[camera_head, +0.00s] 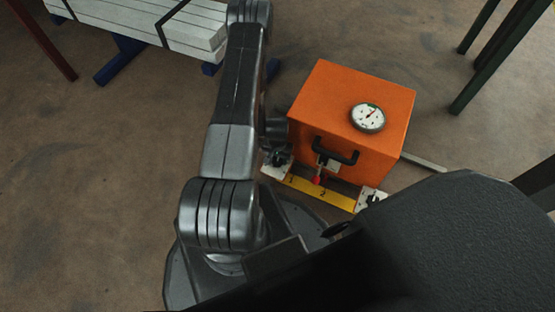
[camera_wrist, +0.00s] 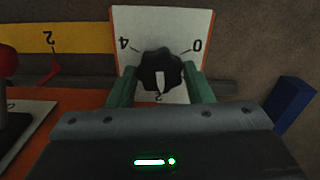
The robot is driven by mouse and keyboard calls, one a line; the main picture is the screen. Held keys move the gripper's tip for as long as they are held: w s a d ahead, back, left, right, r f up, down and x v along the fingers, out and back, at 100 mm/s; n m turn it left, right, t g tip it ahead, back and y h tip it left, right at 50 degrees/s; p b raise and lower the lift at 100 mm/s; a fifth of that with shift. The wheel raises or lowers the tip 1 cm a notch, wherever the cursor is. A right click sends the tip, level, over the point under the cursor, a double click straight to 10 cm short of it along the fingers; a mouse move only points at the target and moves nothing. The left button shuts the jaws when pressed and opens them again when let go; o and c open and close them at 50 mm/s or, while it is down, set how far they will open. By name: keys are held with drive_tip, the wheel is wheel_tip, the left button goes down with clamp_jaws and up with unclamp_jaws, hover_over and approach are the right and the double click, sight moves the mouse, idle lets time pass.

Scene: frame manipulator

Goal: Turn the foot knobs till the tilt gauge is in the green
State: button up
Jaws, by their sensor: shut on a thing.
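The orange box (camera_head: 345,105) stands on the floor with a round tilt gauge (camera_head: 367,117) on top. The gauge's needle and colour zones are too small to read surely. A black foot knob (camera_wrist: 160,66) sits on a white dial plate (camera_wrist: 185,25) marked 0, 2 and 4. Its white pointer faces down in the wrist view, towards the 2. My gripper (camera_wrist: 161,84) is shut on this knob, with green fingers on either side. In the head view my arm partly hides this corner. Another foot knob (camera_head: 373,199) is at the front right corner, free.
A yellow strip (camera_head: 321,193) with numbers runs between the knobs, with a red pointer (camera_wrist: 52,70) near its 2. A black handle (camera_head: 335,152) juts from the box front. Strapped white beams (camera_head: 160,22) lie behind left; dark posts (camera_head: 485,60) stand at right.

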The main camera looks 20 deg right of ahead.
sight(277, 160)
drive_tip(key=shift+m, duration=0.6)
drive_tip(key=o, duration=1)
wheel_tip(277, 160, up, 14)
drive_tip(key=p, duration=0.3)
drive_tip(key=shift+p, duration=0.4)
drive_tip(key=shift+f, duration=0.1)
